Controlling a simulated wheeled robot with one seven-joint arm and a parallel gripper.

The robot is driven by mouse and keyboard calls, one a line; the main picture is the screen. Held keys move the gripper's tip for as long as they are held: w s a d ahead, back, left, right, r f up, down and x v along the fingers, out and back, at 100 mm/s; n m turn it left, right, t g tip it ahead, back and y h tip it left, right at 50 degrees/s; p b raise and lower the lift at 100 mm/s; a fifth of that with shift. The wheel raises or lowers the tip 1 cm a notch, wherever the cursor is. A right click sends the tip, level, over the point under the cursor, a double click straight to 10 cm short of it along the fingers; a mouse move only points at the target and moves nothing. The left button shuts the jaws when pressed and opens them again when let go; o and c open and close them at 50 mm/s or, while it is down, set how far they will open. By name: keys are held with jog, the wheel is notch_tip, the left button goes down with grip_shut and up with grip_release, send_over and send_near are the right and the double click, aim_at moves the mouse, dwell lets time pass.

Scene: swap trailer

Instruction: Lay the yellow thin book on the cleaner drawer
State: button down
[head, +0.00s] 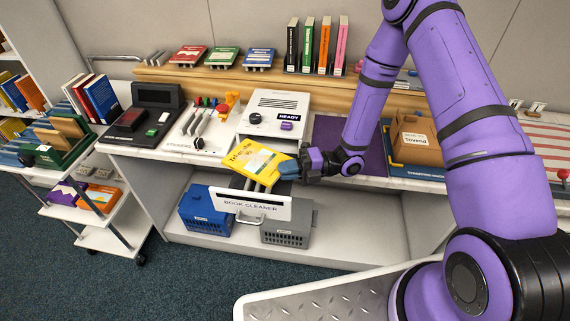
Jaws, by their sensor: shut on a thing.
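The yellow thin book (254,159) is held by my gripper (297,167), whose fingers are shut on its right edge. The book is slightly tilted and lies over the pulled-out cleaner drawer (250,205), whose white front reads "BOOK CLEANER". Pale bars of the drawer show below the book's near edge. I cannot tell whether the book touches them. The white cleaner unit (268,116) behind has a "READY" label, a black knob and a purple button.
A blue crate (206,211) and a grey crate (288,228) stand on the shelf below the drawer. A purple mat (325,133) lies right of the cleaner. Upright books (322,47) stand on the ledge behind. A brown parcel (414,138) is at right.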

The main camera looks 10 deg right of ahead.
aim_at(287, 194)
jog(key=shift+f, duration=2.75)
jog(key=shift+f, duration=0.55)
jog(key=c, duration=1.1)
grip_release()
jog(key=shift+d, duration=0.1)
jog(key=d, duration=1)
jog(key=shift+w+d, duration=0.25)
jog(key=shift+d, duration=0.1)
